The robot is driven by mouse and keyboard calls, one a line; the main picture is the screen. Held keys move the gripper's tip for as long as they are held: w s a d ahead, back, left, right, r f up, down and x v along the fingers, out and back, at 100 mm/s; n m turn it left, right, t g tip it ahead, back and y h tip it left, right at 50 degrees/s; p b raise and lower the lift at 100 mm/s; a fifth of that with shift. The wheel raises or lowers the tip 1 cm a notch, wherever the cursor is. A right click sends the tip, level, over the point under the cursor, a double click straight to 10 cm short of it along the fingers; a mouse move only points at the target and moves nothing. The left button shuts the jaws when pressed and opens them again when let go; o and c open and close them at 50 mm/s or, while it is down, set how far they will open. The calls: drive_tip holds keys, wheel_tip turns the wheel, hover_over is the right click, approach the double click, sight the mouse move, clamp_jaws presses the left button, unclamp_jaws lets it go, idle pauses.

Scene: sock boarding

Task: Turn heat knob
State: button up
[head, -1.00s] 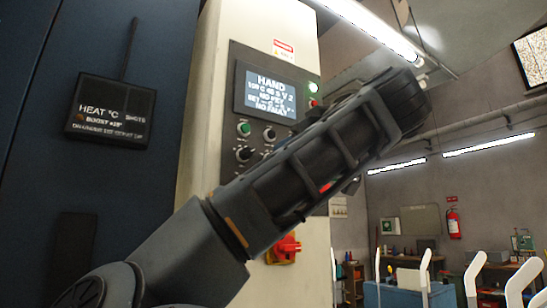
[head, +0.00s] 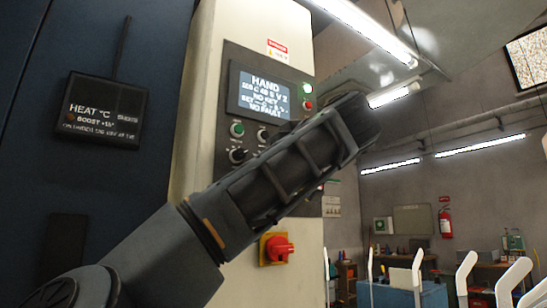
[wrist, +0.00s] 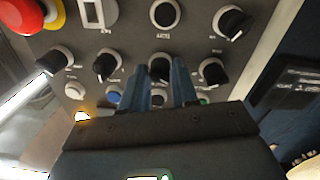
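In the wrist view, several black knobs with pale collars sit on the grey control panel (wrist: 82,38). The two blue fingers of my gripper (wrist: 161,72) are apart and point at the panel. One black knob (wrist: 160,68) shows between their tips; I cannot tell whether they touch it. Other knobs stand left (wrist: 106,65) and right (wrist: 212,72) of the fingers. The labels are too blurred to tell which is the heat knob. In the head view, my arm hides part of the panel and my fingers. A lit screen (head: 262,94) reads HAND and NO FAULT.
A red emergency button (wrist: 18,15) is at the upper left of the wrist view. A red and yellow switch (head: 277,248) sits lower on the white cabinet (head: 207,85). A dark HEAT °C sign (head: 103,110) hangs on the blue wall. White boards (head: 466,275) stand at lower right.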

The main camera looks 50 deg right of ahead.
clamp_jaws()
drive_tip(key=m+y+p, duration=0.1)
drive_tip(key=m+p, duration=0.3)
drive_tip(key=m, duration=1.9)
drive_tip(key=shift+r, duration=0.15)
idle(0.3)
idle(0.4)
